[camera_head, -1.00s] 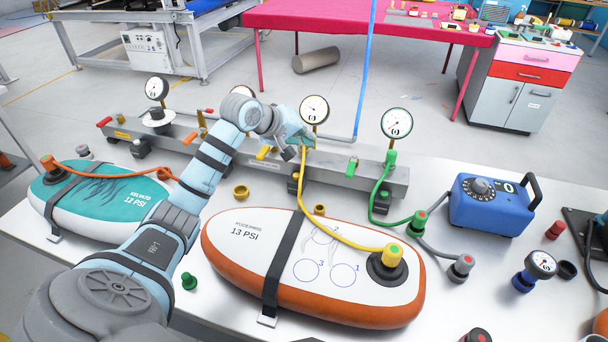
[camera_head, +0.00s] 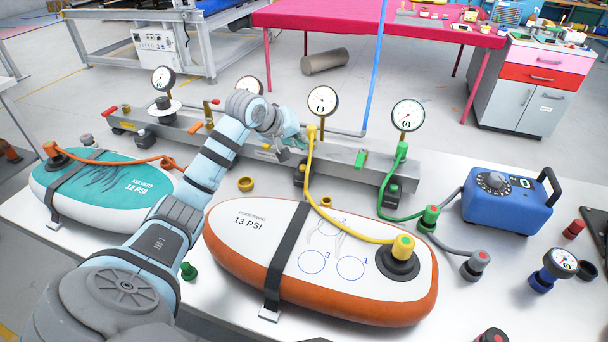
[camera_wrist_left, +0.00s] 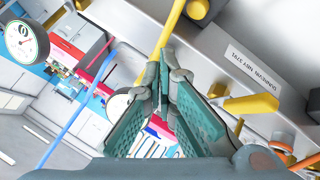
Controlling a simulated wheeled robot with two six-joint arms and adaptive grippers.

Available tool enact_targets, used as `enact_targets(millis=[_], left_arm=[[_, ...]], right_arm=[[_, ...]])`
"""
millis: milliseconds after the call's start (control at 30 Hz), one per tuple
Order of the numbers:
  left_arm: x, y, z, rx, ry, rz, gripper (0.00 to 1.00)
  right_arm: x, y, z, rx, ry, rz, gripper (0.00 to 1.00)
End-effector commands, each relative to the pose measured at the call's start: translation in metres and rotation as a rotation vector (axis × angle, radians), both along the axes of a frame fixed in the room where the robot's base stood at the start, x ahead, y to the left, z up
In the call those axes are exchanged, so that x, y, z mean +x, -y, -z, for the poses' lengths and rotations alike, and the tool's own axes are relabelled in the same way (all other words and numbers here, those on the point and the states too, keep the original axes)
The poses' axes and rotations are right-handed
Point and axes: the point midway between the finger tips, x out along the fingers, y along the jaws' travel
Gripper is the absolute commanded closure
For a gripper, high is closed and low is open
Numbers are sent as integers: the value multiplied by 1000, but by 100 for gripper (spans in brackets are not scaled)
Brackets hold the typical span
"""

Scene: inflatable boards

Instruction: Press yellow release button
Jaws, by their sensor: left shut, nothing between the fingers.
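My left gripper (camera_head: 297,139) is shut and empty, above the grey manifold bar (camera_head: 345,160), just left of the yellow hose's upper fitting (camera_head: 311,131). In the left wrist view the gripper's teal fingers (camera_wrist_left: 165,68) are together. The yellow hose (camera_wrist_left: 170,32) passes behind their tips, and a yellow lever (camera_wrist_left: 250,104) lies to their right. The yellow hose (camera_head: 345,238) runs down to a yellow-topped connector (camera_head: 403,246) on the orange-edged board (camera_head: 250,263). I cannot tell which yellow part is the release button. My right gripper is not in view.
Gauges (camera_head: 323,101) stand along the manifold. A green hose (camera_head: 385,195), a blue pump box (camera_head: 507,203) and a blue-based gauge (camera_head: 553,267) are to the right. A teal board (camera_head: 105,190) lies left. Some bare white tabletop (camera_head: 455,305) shows at front right.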

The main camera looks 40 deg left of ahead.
Motion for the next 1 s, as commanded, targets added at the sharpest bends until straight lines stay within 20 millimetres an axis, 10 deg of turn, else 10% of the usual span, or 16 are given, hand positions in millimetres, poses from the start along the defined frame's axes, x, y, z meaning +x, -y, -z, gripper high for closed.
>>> enact_targets(millis=[300, 1000], left_arm=[[1, 1, 41, -1, 1, 1, 100], [0, 0, 41, 0, 1, 1, 100]], right_arm=[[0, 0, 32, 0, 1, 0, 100], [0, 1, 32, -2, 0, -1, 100]])
